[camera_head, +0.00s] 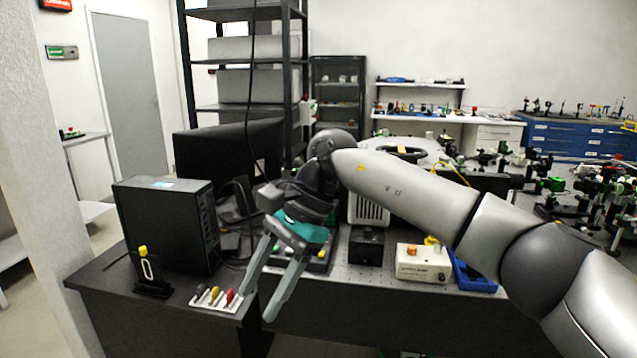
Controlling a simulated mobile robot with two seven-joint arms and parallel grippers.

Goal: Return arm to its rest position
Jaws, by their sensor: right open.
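My right arm reaches in from the right side of the head view, across the bench. My right gripper (257,303) is open and empty, its two grey fingers pointing down and to the left in front of the bench edge. It is apart from the things on the bench. The arm hides part of the bench behind it. My left gripper does not show.
A black computer tower (165,225) stands on the dark desk. A white rack with colored pieces (216,299) lies near the gripper. A white box with an orange knob (423,263), a black box (366,246) and a blue tray (472,281) sit on the bench.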

